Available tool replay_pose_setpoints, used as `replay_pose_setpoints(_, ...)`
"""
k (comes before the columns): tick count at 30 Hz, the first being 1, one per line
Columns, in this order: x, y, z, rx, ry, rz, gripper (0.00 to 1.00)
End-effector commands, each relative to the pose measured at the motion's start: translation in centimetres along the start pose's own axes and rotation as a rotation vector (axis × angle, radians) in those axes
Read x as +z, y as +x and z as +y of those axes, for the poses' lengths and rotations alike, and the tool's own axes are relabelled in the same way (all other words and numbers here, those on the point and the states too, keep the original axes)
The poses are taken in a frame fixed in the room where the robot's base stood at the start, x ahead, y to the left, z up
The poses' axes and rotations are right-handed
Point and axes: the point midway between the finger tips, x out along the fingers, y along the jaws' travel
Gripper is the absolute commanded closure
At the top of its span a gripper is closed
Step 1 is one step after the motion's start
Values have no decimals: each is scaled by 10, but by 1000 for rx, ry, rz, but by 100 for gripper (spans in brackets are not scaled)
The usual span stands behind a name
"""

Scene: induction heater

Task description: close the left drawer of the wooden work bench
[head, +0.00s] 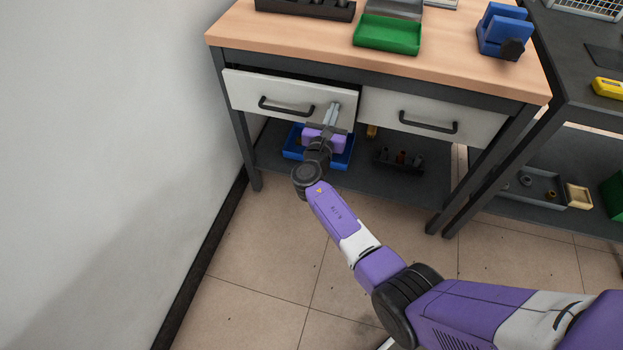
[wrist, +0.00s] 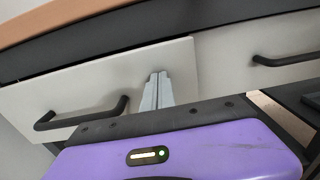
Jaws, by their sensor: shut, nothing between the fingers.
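The wooden work bench (head: 290,40) has two white drawers side by side under its top. The left drawer (head: 245,91) stands a little open, its front sticking out past the right drawer (head: 378,106). It has a black bar handle (head: 287,107); the left drawer also shows in the wrist view (wrist: 95,80), with its handle (wrist: 80,118) at the left. My gripper (head: 334,106) is shut and empty, with its fingertips at the right part of the left drawer's front. The fingers also show in the wrist view (wrist: 157,88); whether they touch the front I cannot tell.
A blue bin (head: 293,143) and small parts lie on the lower shelf, partly behind my arm. A green tray (head: 388,34) and a blue vise (head: 504,32) stand on the bench top. A wall (head: 100,130) is close on the left; a dark table (head: 570,60) stands at the right.

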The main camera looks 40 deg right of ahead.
Motion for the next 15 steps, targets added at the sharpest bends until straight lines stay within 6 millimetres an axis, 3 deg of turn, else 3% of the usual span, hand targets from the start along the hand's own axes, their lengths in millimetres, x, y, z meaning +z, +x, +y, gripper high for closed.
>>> replay_pose_setpoints(6,-3,39,-1,-3,0,-1,100)
replay_pose_setpoints(15,-1,60,0,0,0,1,100)
